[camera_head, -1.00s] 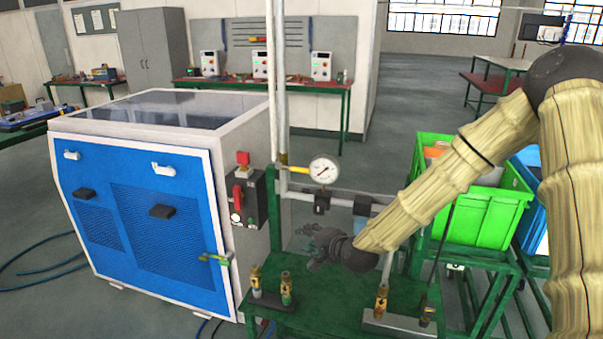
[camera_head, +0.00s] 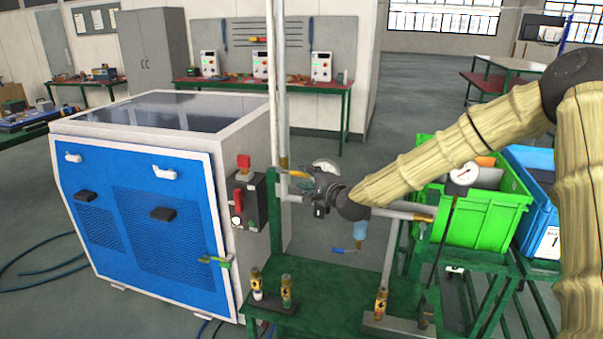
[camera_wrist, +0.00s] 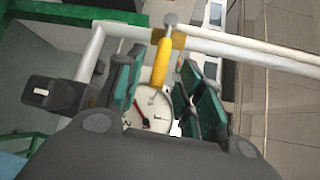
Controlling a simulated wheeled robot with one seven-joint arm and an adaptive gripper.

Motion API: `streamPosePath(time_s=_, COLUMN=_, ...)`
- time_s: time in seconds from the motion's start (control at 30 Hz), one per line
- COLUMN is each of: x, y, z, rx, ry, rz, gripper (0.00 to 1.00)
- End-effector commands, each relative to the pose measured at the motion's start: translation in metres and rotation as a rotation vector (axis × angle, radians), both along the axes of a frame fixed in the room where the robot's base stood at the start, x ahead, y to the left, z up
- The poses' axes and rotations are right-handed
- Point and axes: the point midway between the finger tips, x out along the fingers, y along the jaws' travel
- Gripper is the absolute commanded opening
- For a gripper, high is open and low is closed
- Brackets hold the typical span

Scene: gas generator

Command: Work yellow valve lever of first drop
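The yellow valve lever (camera_head: 297,174) sticks out to the right of the upright pipe, beside the round gauge (camera_head: 324,165). In the wrist view the yellow lever (camera_wrist: 161,62) lies between the two green-padded fingers of my gripper (camera_wrist: 160,85), running from the pipe fitting down towards my palm. The fingers stand apart on either side of it; I cannot tell if either touches it. My gripper (camera_head: 314,188) is at lever height in the head view and covers part of the gauge. The gauge face (camera_wrist: 148,110) shows beyond the lever in the wrist view.
A white pipe (camera_wrist: 250,48) runs close beyond my fingers. The blue-fronted machine (camera_head: 140,225) stands left; a green crate (camera_head: 485,222) stands right.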

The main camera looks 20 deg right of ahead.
Motion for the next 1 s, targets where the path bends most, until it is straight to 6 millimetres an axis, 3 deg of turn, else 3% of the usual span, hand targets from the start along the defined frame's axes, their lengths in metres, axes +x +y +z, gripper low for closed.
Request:
streamPosePath(time_s=0.3, x=0.034, y=0.008, z=-0.005, rx=-0.002, ry=0.000, rz=0.001, gripper=0.37)
streamPosePath(time_s=0.73, x=0.041, y=0.009, z=-0.006, rx=0.000, ry=0.000, rz=0.000, gripper=0.37)
streamPosePath(time_s=0.93, x=0.041, y=0.009, z=-0.006, rx=0.000, ry=0.000, rz=0.000, gripper=0.03)
streamPosePath(time_s=1.0, x=0.041, y=0.009, z=-0.006, rx=0.000, ry=0.000, rz=0.000, gripper=0.00)
